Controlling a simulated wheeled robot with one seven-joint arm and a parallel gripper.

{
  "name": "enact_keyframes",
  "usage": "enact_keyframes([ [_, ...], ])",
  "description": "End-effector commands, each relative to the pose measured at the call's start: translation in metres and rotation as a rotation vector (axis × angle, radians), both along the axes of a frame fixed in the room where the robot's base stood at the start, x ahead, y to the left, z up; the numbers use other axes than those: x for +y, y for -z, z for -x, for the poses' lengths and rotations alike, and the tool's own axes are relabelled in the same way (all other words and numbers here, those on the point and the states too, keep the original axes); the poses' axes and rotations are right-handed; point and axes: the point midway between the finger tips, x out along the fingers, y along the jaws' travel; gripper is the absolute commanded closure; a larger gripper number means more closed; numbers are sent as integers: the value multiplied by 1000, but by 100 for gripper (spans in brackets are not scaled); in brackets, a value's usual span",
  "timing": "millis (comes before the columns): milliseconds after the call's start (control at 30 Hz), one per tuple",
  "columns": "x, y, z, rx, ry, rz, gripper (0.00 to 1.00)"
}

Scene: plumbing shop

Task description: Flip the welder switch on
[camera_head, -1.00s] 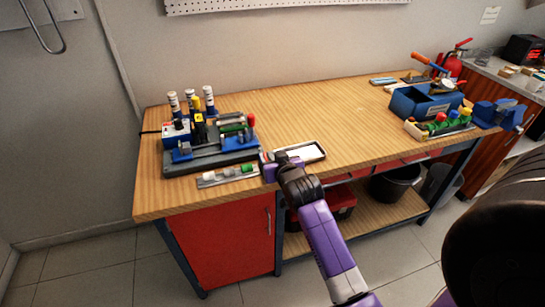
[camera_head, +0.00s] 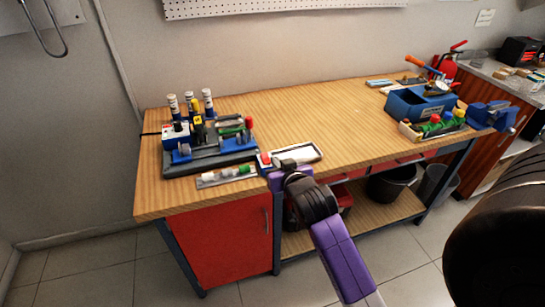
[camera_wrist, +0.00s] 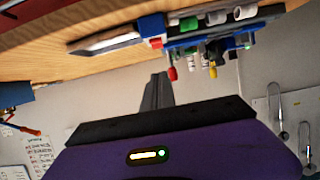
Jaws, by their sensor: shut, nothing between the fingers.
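A blue-and-white box (camera_head: 176,132) with a dark knob on top stands at the left end of the workbench, at the left of a grey-and-blue fixture (camera_head: 210,158). It looks like the welder, but I cannot make out its switch. My gripper (camera_head: 284,163) is in front of the bench's front edge, right of the fixture and apart from the box. In the wrist view my gripper (camera_wrist: 160,78) is shut and empty, its grey fingers narrow and together. The fixture's parts appear upside down there, with a red-tipped piece (camera_wrist: 172,73) close beyond the fingertips in the picture.
A shallow tray (camera_head: 318,150) lies just behind my gripper. A strip with small fittings (camera_head: 226,176) lies at the front edge. A blue toolbox (camera_head: 422,104) and blue vise (camera_head: 494,114) are at the right. The bench middle (camera_head: 330,110) is clear.

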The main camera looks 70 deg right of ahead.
Motion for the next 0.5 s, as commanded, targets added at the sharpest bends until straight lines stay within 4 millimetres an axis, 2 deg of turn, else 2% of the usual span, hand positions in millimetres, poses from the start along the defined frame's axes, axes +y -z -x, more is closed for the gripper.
enact_keyframes([
  [200,18,-2,15,0,1,1,100],
  [500,21,-4,18,0,1,0,100],
])
